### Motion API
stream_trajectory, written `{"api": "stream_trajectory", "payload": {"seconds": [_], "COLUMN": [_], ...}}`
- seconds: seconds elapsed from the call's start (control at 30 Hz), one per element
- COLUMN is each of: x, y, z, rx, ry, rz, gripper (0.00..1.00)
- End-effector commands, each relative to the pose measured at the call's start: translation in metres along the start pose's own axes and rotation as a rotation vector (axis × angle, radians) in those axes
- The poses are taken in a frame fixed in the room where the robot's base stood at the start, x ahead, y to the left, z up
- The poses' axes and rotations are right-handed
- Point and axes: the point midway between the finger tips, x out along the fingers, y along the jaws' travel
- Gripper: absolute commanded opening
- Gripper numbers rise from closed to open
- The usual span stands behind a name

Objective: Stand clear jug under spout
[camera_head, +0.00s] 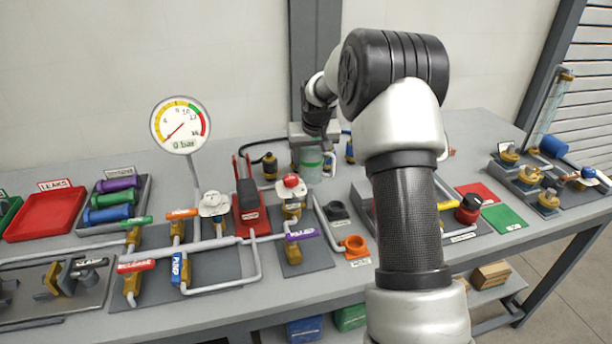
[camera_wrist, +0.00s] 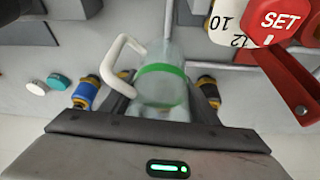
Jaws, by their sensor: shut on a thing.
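The clear jug (camera_wrist: 160,88) has a green band and a white handle on its left in the wrist view. My gripper (camera_wrist: 160,108) is shut on it, with a dark finger at each side. In the head view the jug (camera_head: 311,168) looks upright beneath my gripper (camera_head: 311,145), behind the red hand pump. I cannot tell whether its base touches the bench. A thin grey pipe (camera_wrist: 167,18) shows close to the jug's top in the wrist view; I cannot pick out the spout for certain.
A red SET knob (camera_wrist: 278,18) with a number dial is close at the right in the wrist view. The red pump (camera_head: 249,212), pressure gauge (camera_head: 180,125), valves and pipes crowd the bench in front. A red tray (camera_head: 45,215) lies at the left.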

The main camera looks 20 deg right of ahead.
Motion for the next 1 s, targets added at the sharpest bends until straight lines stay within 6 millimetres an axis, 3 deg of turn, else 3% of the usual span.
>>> {"api": "stream_trajectory", "payload": {"seconds": [0.3, 0.67, 0.7, 0.8, 1.0], "x": [0.042, 0.046, 0.047, 0.046, 0.046], "y": [0.000, 0.000, 0.000, 0.000, 0.000], "z": [0.017, 0.019, 0.019, 0.019, 0.018], "rx": [0.001, 0.000, 0.000, 0.000, 0.000], "ry": [0.000, 0.002, 0.001, 0.001, 0.001], "rz": [0.000, 0.000, 0.000, 0.000, 0.000], "gripper": [0.32, 0.32, 0.56, 0.73, 0.73]}}
